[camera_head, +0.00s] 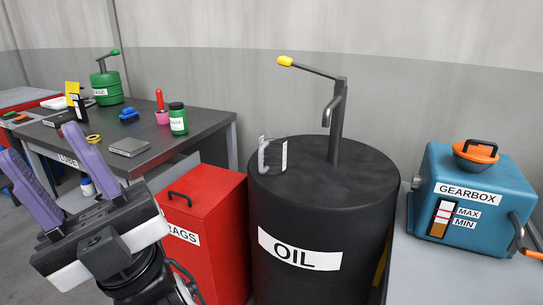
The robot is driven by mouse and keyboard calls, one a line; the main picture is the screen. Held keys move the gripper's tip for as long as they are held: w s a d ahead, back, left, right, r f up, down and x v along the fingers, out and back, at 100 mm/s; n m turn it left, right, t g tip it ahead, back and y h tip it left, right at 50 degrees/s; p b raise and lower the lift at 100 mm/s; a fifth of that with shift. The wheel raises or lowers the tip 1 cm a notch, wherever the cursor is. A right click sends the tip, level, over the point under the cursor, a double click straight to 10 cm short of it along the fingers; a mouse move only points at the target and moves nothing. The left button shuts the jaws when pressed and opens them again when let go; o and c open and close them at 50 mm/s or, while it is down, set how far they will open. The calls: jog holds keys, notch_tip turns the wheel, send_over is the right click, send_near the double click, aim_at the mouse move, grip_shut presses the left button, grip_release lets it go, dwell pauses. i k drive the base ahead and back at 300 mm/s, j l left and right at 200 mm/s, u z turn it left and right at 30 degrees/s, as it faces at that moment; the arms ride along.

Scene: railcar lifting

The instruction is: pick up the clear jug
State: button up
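The clear jug (274,154) stands on top of the black oil drum (314,232), at the left of the drum's lid. It is see-through, with a pale handle on its left side and a white strip on its right side. The drum's pump spout is to the right of the jug. My gripper (42,166) is at the left of the view, with two purple fingers spread apart. It is open, with nothing seen between the fingers. It is well to the left of the jug and does not touch it.
A red bags bin (225,247) stands between my gripper and the drum. The pump's yellow-tipped handle (285,61) reaches left above the jug. A dark table (195,123) with several items is at the back left. A blue gearbox (455,190) sits on a grey surface at right.

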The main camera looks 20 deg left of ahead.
aim_at(273, 151)
jog(key=i+l, duration=0.15)
jog(key=i, duration=0.3)
jog(key=i+l, duration=0.15)
jog(key=i, duration=0.25)
jog(key=i+u, duration=0.15)
jog(key=u, duration=1.6)
